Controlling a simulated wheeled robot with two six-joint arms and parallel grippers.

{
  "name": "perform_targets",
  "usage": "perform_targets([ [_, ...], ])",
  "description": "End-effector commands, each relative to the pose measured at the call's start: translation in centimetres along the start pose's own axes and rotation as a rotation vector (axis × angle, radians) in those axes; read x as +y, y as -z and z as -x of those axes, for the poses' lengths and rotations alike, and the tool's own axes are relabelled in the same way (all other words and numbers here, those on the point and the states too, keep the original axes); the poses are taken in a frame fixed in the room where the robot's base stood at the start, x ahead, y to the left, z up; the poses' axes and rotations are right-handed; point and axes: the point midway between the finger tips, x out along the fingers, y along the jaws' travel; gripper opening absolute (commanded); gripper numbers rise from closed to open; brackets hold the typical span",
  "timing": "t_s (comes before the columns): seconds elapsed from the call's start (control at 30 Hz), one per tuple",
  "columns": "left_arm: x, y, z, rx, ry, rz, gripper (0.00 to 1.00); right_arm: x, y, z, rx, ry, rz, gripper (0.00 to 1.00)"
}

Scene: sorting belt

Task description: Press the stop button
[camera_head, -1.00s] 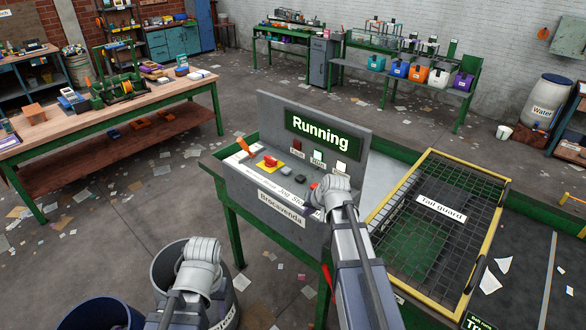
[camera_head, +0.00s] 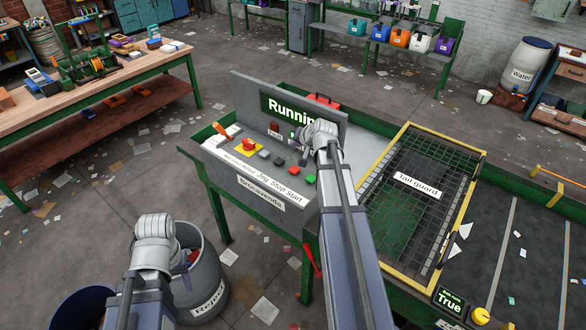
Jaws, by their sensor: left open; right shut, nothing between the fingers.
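The grey control box (camera_head: 222,156) has a sloped top with a row of buttons and the words Jog, Stop and Start on its front. The red stop button (camera_head: 295,174) shows in the row, beside a green button (camera_head: 310,180) at the right end. A red knob on a yellow plate (camera_head: 249,146) is further left. The display (camera_head: 282,112) reads "Running", its end covered by my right gripper. My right gripper (camera_head: 320,131) is shut and empty, in front of the upright panel and apart from the stop button. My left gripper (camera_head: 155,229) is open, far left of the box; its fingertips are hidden.
A grey bin (camera_head: 207,277) stands beside my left gripper. The yellow-framed tail guard (camera_head: 415,178) lies right of the box, with the dark belt (camera_head: 515,245) beyond. A red case (camera_head: 322,99) shows behind the panel. A wooden workbench (camera_head: 100,84) is at left.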

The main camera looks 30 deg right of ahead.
Motion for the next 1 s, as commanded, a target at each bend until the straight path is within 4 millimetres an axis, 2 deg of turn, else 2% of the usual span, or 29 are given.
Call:
perform_targets([
  [0.27,0.1,0.1,-1.1,0.0,0.0,0.001,0.5,0.6,-0.6,-0.8,-0.001,0.0,0.001,0.0],
  [0.8,0.7,0.5,-7.8,0.002,0.002,-0.005,0.5,4.0,-4.0,-5.5,-0.001,0.0,0.001,0.0],
  [1.0,0.8,0.6,-8.8,0.002,0.002,-0.009,0.5,4.5,-4.5,-6.2,-0.001,0.0,0.001,0.0],
])
